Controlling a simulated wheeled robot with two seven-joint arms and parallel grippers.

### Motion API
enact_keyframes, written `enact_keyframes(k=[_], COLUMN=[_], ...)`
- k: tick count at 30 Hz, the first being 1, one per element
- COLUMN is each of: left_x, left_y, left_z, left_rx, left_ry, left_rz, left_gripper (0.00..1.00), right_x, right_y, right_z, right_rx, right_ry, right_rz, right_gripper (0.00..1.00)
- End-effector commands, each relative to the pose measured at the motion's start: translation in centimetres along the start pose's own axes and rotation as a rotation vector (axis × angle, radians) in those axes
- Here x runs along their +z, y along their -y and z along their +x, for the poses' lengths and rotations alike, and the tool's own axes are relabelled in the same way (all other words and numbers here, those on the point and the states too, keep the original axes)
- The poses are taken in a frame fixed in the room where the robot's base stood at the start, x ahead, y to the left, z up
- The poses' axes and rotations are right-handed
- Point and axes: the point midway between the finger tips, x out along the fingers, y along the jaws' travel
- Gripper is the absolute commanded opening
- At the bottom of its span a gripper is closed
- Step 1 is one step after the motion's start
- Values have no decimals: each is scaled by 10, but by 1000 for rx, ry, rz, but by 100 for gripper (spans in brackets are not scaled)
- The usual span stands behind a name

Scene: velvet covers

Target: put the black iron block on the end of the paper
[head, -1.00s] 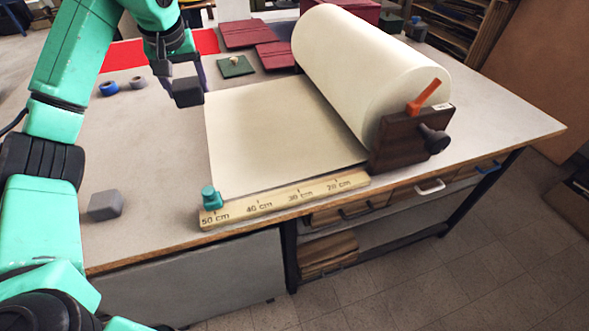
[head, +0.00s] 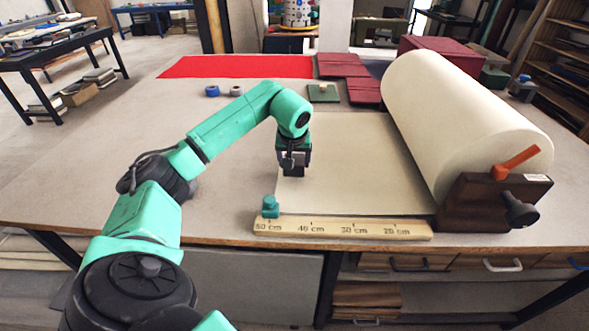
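My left gripper (head: 293,160) points down at the left, free end of the cream paper (head: 365,165). It appears shut on the black iron block (head: 292,171), which is mostly hidden by the fingers. The block is low over the paper's left edge; I cannot tell whether it touches the paper. The paper lies flat, running left from a large roll (head: 460,110) at the right. My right gripper is out of view.
A wooden ruler (head: 342,228) with a teal stop (head: 270,206) lies along the paper's front edge. A dark wooden roll stand (head: 470,203) is at right. Tape rolls (head: 212,91), a green pad (head: 323,93) and red cloth (head: 235,67) lie behind.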

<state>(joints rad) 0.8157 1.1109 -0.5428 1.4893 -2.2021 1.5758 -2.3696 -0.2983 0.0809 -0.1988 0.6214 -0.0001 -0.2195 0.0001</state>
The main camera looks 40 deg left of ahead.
Motion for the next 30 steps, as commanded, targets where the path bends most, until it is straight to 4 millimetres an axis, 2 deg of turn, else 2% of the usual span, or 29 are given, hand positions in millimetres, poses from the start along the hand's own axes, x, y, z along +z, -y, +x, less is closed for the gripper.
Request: enact_keyframes(k=[6, 16, 17, 18, 26, 30], left_x=[11, 12, 14, 14, 13, 12], left_y=[0, 0, 0, 0, 0, -1], left_z=[27, 31, 32, 32, 30, 14], left_rx=[2, 2, -1, -1, -1, 2], left_ry=[-2, -3, 1, 1, 2, -1], left_rz=[0, 0, 1, 1, 1, 1], left_gripper=[0, 0, 86, 100, 100, 100], right_x=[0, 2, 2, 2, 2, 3], right_y=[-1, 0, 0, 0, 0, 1], right_z=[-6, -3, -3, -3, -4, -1], right_rx=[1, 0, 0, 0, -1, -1], right_ry=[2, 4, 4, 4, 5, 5], right_rz=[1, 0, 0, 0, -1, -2], right_gripper=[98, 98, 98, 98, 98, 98])
